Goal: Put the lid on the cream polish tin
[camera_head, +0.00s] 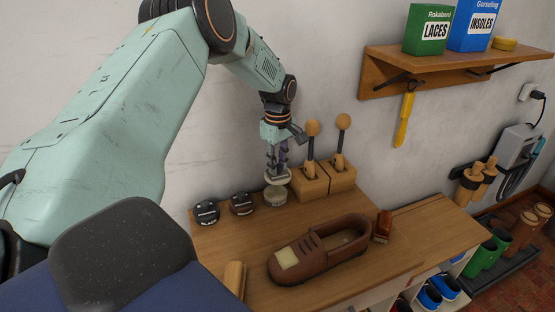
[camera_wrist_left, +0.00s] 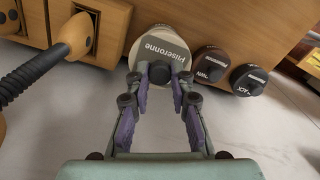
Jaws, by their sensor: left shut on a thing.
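The pale round lid (camera_head: 277,178) hangs below my left gripper (camera_head: 277,157), level or nearly so. In the wrist view the lid (camera_wrist_left: 166,48) shows lettering on its face, and my left gripper (camera_wrist_left: 160,78) is shut on a dark knob at its middle. The cream polish tin (camera_head: 275,196) stands on the bench top directly below the lid in the head view. I cannot tell whether lid and tin touch. My right gripper is in neither view.
Black (camera_head: 206,212) and brown (camera_head: 242,204) lidded tins stand left of the cream tin. Wooden blocks (camera_head: 309,184) holding knobbed sticks stand close at its right. A brown shoe (camera_head: 318,252) lies in front. A wall shelf (camera_head: 440,66) is at upper right.

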